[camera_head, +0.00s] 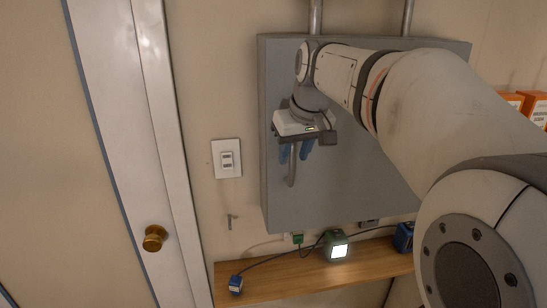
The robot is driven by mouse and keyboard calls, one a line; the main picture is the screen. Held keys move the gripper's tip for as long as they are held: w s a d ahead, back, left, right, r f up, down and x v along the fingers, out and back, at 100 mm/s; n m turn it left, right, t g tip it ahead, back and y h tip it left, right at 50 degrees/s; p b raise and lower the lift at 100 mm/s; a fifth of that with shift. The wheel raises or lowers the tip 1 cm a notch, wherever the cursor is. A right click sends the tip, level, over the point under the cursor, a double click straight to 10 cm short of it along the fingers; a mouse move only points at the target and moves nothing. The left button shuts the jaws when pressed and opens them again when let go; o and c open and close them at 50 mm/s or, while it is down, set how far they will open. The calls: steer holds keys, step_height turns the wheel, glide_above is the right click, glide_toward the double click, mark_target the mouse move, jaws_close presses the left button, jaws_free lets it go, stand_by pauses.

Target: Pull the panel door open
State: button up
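The grey panel door (350,185) fills the middle of the view and looks closed against the wall-mounted box. A vertical bar handle (292,172) stands near its left edge. My gripper (296,151) comes in from the upper right and points down at the handle, its two blue fingertips apart. The handle's upper part shows between the fingertips, with a small gap to the right one. Its top is hidden behind the gripper body. I cannot tell whether either finger touches it. My arm covers the right part of the door.
A wooden shelf (262,288) below the panel holds a green lit device (336,246), blue devices (235,285) and cables. A white switch plate (226,158) and small hook (231,220) are left of the panel. Further left is a door with a brass knob (154,238).

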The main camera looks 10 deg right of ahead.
mark_target(293, 158)
steer(key=shift+x, duration=1.85)
jaws_close()
